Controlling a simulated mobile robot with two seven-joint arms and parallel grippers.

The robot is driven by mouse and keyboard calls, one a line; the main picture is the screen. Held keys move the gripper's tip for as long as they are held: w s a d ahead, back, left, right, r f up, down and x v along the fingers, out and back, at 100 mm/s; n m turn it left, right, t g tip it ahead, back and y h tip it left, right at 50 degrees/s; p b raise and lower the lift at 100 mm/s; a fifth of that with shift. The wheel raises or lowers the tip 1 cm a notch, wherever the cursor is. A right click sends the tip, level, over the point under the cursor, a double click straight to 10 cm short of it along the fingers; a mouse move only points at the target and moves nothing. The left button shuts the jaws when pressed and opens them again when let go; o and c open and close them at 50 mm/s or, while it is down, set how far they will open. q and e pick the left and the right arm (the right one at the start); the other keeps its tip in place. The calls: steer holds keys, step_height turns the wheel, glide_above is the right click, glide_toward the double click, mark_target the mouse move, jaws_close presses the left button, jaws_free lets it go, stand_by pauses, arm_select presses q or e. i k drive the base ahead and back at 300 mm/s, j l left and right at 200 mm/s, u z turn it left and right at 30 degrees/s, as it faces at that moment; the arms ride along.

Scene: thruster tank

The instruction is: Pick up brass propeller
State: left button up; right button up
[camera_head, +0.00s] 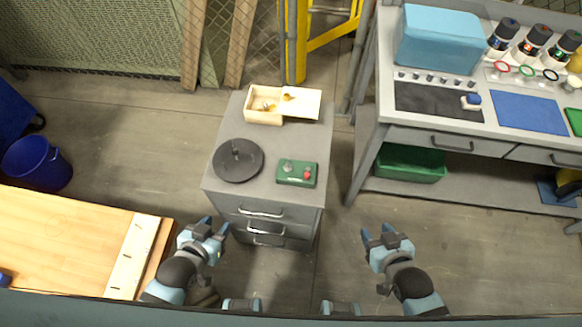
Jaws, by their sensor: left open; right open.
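A small open wooden box (262,117) stands at the back of the grey drawer cabinet (226,133), with a pale flat lid or panel (306,108) at its right. A small brass-coloured piece (266,105) lies inside the box, and another yellowish piece (288,97) shows at the panel's left edge. They are too small to tell which is the brass propeller. My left gripper (215,227) is open and empty, in front of the cabinet at its left. My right gripper (377,234) is open and empty, right of the cabinet. Both are well apart from the box.
A dark round disc (238,160) and a green control box (297,173) with a red button sit on the cabinet before the wooden box. A workbench (440,126) stands at right, a wooden table (60,235) at left. Floor between cabinet and workbench is clear.

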mark_target(267, 107)
steer(key=l, duration=0.55)
steer(key=i+l, duration=0.1)
steer(key=l, duration=0.45)
steer(key=i+l, duration=0.65)
steer(key=z, duration=0.05)
